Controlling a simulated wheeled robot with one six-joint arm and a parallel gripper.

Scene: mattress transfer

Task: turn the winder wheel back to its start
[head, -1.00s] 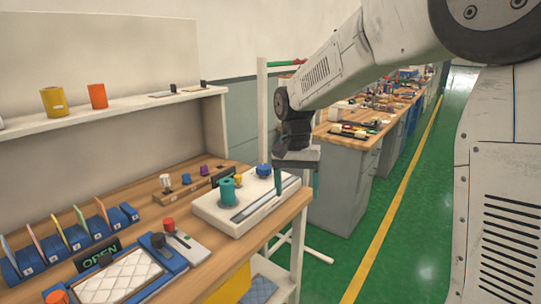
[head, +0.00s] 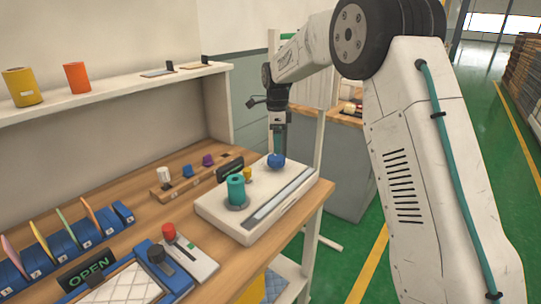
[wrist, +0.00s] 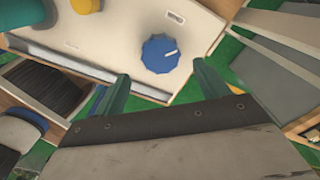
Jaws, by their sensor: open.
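A blue wheel (head: 275,162) with a white pointer mark stands on the far end of a white winder base (head: 222,211). A teal spool (head: 236,189) and a small yellow knob (head: 247,174) sit on the same base. My gripper (head: 279,146) hangs pointing down just above the wheel. Its green fingers (wrist: 161,84) are apart with nothing between them. I cannot tell whether a finger touches the wheel.
A wooden block with white, blue and purple knobs (head: 187,172) is left of the winder. A red-knobbed unit (head: 169,232) and an OPEN sign (head: 88,269) are nearer. A shelf (head: 130,93) runs along the back. The bench edge and a white post (head: 314,165) are close on the right.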

